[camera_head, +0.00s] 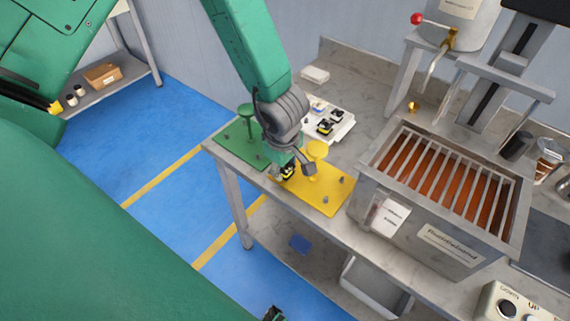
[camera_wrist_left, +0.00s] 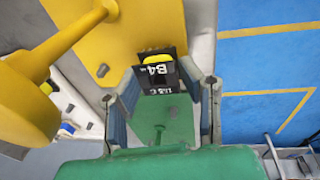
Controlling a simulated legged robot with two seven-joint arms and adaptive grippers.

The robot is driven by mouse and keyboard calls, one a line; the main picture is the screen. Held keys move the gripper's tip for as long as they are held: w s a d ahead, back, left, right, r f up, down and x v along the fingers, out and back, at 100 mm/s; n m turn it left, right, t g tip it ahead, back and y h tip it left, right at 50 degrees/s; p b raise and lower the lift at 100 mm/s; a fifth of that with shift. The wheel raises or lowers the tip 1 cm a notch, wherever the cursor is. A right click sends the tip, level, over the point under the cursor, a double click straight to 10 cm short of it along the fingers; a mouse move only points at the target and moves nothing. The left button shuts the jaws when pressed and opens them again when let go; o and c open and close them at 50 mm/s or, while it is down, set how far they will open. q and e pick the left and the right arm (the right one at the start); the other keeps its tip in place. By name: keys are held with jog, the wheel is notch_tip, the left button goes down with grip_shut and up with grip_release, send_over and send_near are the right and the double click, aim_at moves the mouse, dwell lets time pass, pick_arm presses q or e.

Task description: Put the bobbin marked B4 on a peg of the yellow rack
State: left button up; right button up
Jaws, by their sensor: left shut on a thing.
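My left gripper (camera_head: 291,168) is over the left part of the yellow rack (camera_head: 322,204), near the green rack. It is shut on the bobbin marked B4 (camera_wrist_left: 157,72), which has a black label and a yellow part. In the left wrist view the bobbin sits between the fingertips (camera_wrist_left: 164,84), its B4 label facing the camera. The rack has short grey pegs, such as one peg (camera_head: 326,199) near the front and another (camera_head: 341,181) at right. A yellow round-topped post (camera_head: 317,150) stands on it. The gripper hides part of the rack.
The green rack (camera_head: 233,146) with its own round-topped post adjoins on the left. A white tray (camera_head: 343,123) holding dark pieces lies behind. A grey tank with a barred top (camera_head: 388,235) stands close on the right. The bench's front edge is near.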

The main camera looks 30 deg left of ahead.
pick_arm(q)
jog(key=shift+f, duration=0.2)
jog(key=o, duration=1.1)
jog(key=shift+o, duration=0.2)
notch_tip(320, 180, up, 12)
jog(key=s, duration=0.1)
jog(key=shift+s+d+f, duration=0.15)
jog(key=shift+s+d, duration=0.25)
jog(key=shift+d, duration=0.05)
